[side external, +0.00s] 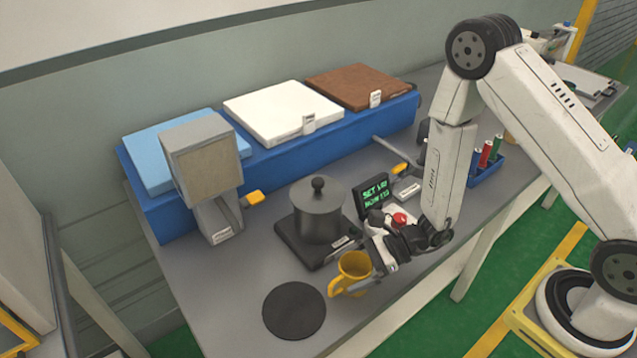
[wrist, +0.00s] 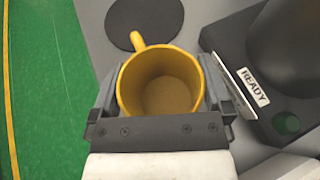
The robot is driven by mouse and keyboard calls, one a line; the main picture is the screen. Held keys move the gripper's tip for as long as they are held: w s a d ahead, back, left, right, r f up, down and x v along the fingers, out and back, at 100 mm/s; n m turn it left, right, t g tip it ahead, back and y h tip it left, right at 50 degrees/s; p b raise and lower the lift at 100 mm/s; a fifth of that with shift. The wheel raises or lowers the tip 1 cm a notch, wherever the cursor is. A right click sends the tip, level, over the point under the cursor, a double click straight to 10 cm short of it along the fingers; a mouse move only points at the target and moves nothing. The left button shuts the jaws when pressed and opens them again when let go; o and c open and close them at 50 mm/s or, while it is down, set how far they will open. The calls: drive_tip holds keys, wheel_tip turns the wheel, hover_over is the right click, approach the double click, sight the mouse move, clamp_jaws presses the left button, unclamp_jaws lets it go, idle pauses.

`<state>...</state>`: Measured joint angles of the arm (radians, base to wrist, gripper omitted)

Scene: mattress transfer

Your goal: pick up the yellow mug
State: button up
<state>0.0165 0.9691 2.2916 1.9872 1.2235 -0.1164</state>
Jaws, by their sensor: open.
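The yellow mug (side external: 354,270) stands upright on the grey table near its front edge, with its handle toward the black round mat. In the wrist view the mug (wrist: 160,85) shows from above, empty, with its handle pointing away from my gripper. My gripper (side external: 385,262) is at the mug's right side in the side view. In the wrist view the fingers of my gripper (wrist: 158,100) are open, one on each side of the mug. I cannot tell whether either finger touches it.
A black round mat (side external: 294,310) lies left of the mug. A dark lidded pot (side external: 318,215) on a black base (side external: 290,242) stands close behind the mug. A small screen (side external: 376,194) and a red button (side external: 399,219) are behind my gripper. Green floor (wrist: 45,90) lies beyond the table's edge.

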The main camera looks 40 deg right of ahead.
idle(0.3)
drive_tip(key=c, duration=1)
drive_tip(key=shift+o, duration=0.2)
drive_tip(key=shift+r, duration=0.15)
wheel_tip(320, 180, up, 10)
drive_tip(key=shift+f, duration=0.2)
idle(0.5)
